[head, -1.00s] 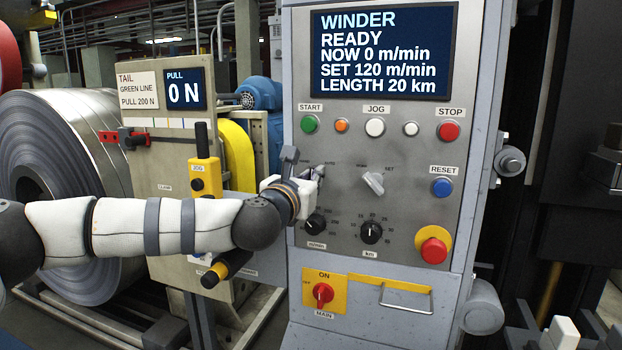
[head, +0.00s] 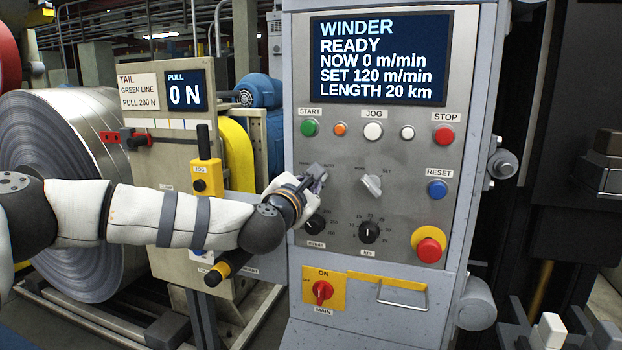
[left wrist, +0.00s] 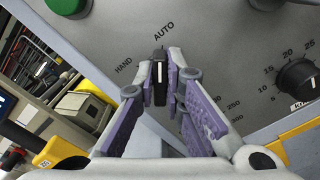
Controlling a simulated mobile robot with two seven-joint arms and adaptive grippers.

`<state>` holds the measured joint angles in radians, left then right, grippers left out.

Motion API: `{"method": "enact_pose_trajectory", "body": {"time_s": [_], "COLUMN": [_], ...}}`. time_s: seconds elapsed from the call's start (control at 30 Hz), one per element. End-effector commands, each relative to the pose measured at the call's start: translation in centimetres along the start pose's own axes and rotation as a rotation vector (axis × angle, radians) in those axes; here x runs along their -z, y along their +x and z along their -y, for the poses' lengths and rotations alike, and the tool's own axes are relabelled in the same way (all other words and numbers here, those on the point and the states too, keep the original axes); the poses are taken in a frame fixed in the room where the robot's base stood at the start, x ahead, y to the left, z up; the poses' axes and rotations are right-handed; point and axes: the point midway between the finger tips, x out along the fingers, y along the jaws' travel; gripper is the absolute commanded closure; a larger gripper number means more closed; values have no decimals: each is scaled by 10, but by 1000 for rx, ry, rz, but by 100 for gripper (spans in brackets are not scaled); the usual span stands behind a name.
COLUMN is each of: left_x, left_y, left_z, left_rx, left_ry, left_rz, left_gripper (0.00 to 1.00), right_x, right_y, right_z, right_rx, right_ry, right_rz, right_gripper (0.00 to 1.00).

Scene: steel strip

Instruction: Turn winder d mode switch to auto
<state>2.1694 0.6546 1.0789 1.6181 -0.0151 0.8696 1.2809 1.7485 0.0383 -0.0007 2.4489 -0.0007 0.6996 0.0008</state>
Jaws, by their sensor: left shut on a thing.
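The mode switch (left wrist: 160,72) is a black knob with a white pointer line, in the left wrist view. It sits between the HAND label (left wrist: 124,65) and the AUTO label (left wrist: 163,30). Its white line points up towards the AUTO mark. My left gripper (left wrist: 161,80) is shut on the knob, with a purple-padded finger on each side. In the head view my left gripper (head: 315,178) is at the panel's left side, below the green START button (head: 310,128), and hides most of the switch. My right gripper is not in view.
The winder display (head: 380,57) reads READY, NOW 0 m/min. A light selector (head: 372,186) is right of my gripper, with black dials below, including the km dial (head: 369,232). A red emergency stop (head: 429,249) is lower right. A steel coil (head: 50,150) stands left.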

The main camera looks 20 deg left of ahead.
Motion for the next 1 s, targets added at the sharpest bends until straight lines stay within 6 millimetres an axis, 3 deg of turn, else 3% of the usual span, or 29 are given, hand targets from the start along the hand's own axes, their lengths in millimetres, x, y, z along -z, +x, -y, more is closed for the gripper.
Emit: {"method": "enact_pose_trajectory", "body": {"time_s": [0.3,0.8,0.83,0.9,1.0], "left_x": [-1,0,0,0,0], "left_y": [0,0,0,0,0], "left_z": [0,0,0,0,0], "left_rx": [-2,-1,-1,-1,-1], "left_ry": [103,120,119,119,118], "left_rz": [2,1,1,1,1], "left_gripper": [100,100,83,70,70], "right_x": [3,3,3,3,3], "right_y": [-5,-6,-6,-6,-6], "right_z": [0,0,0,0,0], "right_rx": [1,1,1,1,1], "right_ry": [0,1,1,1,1], "right_rz": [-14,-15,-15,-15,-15], "right_gripper": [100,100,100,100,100]}}
